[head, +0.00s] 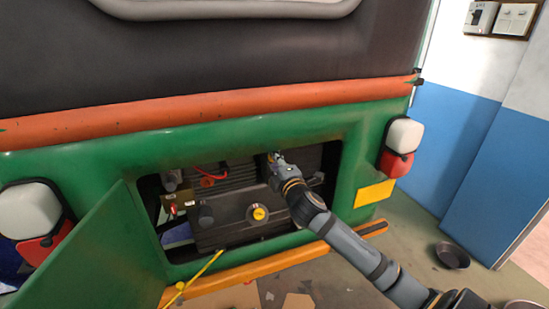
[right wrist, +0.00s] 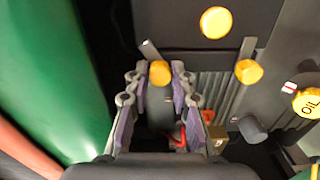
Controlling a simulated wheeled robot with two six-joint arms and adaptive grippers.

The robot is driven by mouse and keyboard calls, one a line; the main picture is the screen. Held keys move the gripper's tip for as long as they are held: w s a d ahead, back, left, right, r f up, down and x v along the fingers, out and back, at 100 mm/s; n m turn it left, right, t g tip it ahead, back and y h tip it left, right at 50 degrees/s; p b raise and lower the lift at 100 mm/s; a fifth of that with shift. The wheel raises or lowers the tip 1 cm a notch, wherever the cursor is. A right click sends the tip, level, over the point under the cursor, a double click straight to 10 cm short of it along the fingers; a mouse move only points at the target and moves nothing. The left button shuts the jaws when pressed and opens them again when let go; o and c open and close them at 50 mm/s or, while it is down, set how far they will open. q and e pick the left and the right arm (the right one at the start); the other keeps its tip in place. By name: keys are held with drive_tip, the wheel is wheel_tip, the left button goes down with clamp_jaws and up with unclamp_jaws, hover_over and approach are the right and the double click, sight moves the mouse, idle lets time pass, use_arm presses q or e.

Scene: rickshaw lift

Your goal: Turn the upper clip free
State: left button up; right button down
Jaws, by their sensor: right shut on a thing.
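My right gripper (head: 277,159) reaches into the open engine bay, at the upper right of the dark engine cover (head: 232,219). In the right wrist view its two fingers (right wrist: 159,76) are shut on a clip with a round yellow knob (right wrist: 160,73) and a short grey tab (right wrist: 150,50). This looks like the upper clip; the arm hides it in the head view. A second clip with a yellow knob (right wrist: 248,72) and grey tab (right wrist: 247,48) sits to its right in the right wrist view. My left gripper is not in view.
The green bay frame (head: 347,150) closely surrounds the opening. An open green door (head: 95,255) stands at the left. A yellow oil cap (head: 259,213) is on the cover. A yellow cord (head: 208,266) hangs at the front. A dark bowl (head: 453,255) lies on the floor.

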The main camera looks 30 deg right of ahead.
drive_tip(key=n+p, duration=0.6)
drive_tip(key=n, duration=0.5)
drive_tip(key=shift+n, duration=0.3)
drive_tip(key=shift+f, duration=0.1)
idle(0.3)
drive_tip(key=c, duration=1.1)
unclamp_jaws()
drive_tip(key=v, duration=1.2)
